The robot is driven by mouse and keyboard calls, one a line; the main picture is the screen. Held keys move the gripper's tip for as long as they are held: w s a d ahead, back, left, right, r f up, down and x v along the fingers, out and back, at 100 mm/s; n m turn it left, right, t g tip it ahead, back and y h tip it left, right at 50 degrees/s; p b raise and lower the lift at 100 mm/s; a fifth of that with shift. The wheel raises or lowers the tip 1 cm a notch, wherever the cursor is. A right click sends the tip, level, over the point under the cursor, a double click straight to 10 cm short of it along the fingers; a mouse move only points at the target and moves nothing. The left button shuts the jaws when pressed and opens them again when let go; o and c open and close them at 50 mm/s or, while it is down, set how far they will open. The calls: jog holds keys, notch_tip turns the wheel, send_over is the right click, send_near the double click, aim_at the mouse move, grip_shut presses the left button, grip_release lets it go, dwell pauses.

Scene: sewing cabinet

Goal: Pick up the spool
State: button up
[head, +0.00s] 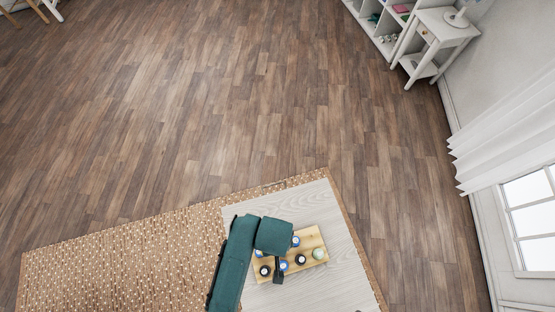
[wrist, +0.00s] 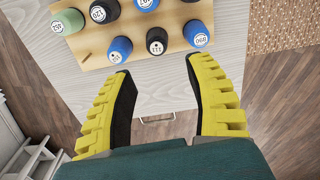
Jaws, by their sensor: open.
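Several spools with white printed ends stand on a wooden board (wrist: 85,47). In the wrist view they include a green spool (wrist: 68,21), a black spool (wrist: 102,10), and a near row of a blue spool (wrist: 119,48), a black spool (wrist: 156,41) and another blue spool (wrist: 196,34). I cannot tell which one is the task's spool. My gripper (wrist: 157,67) is open and empty, its yellow and black fingers spread just short of the near row, with the black spool between the fingertip directions. In the head view my arm hides part of the board (head: 312,236).
The board lies on a pale wood-grained table (head: 345,262), with bare surface around it. A handle (wrist: 157,118) shows below the tabletop edge in the wrist view. A patterned rug (head: 120,260) lies beside the table. A white shelf and side table (head: 440,30) stand far off.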

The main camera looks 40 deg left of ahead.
jog(key=f, duration=0.4)
jog(key=f+b, duration=0.1)
jog(key=f, duration=0.3)
jog(key=f+b, duration=0.1)
jog(key=f, duration=0.3)
jog(key=shift+w+f, duration=0.3)
jog(key=shift+f, duration=0.1)
jog(key=shift+c, duration=0.4)
jog(key=c, duration=0.6)
jog(key=shift+c, duration=0.2)
